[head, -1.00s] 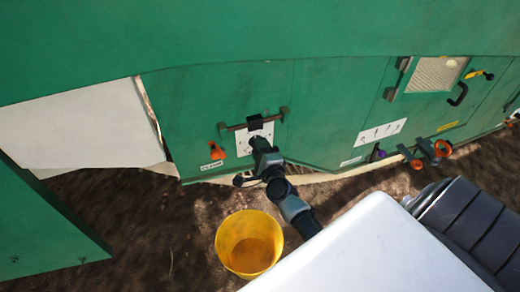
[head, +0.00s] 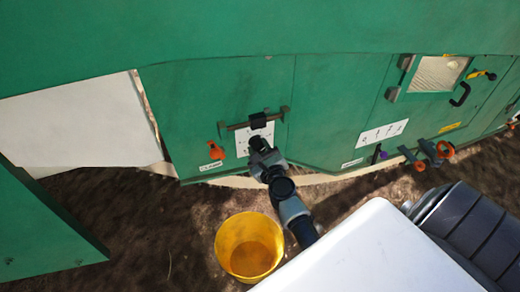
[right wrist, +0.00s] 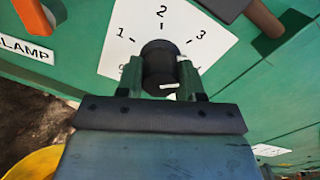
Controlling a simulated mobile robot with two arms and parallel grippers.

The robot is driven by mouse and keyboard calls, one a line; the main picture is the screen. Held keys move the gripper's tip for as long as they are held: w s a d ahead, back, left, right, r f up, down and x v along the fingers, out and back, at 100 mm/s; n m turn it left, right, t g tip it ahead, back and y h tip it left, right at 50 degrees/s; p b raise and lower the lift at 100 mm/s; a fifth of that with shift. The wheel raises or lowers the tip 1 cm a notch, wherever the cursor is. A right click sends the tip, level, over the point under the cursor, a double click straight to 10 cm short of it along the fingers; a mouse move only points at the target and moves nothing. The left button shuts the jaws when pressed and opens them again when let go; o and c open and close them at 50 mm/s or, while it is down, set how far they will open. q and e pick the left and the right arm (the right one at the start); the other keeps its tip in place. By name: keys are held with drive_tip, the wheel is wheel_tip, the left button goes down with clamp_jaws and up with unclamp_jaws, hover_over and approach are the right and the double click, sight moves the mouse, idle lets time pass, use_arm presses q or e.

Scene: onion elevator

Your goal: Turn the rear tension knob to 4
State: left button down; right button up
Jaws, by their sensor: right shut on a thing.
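A black knob (right wrist: 160,65) sits on a white dial plate with the numbers 1, 2 and 3 showing around it in the right wrist view. A mark at the lower left is partly hidden, and my fingers cover the lower right of the dial. A small white mark shows at the knob's right edge. The white dial plate (head: 267,132) also shows on the green machine panel in the head view. My right gripper (head: 260,147) is shut on the knob, one finger on each side (right wrist: 161,80). My left gripper is not in view.
An orange clamp handle (head: 216,151) is left of the dial. A bar with a black grip (head: 257,121) lies just above it. A yellow bucket (head: 249,247) stands on the ground below my right arm. Another numbered white plate (head: 382,132) is farther right.

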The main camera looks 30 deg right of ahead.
drive_tip(key=m, duration=0.4)
drive_tip(key=shift+a, duration=0.1)
drive_tip(key=shift+f+m, duration=0.1)
drive_tip(key=shift+m, duration=0.7)
drive_tip(key=o, duration=0.9)
drive_tip(key=shift+o, duration=0.2)
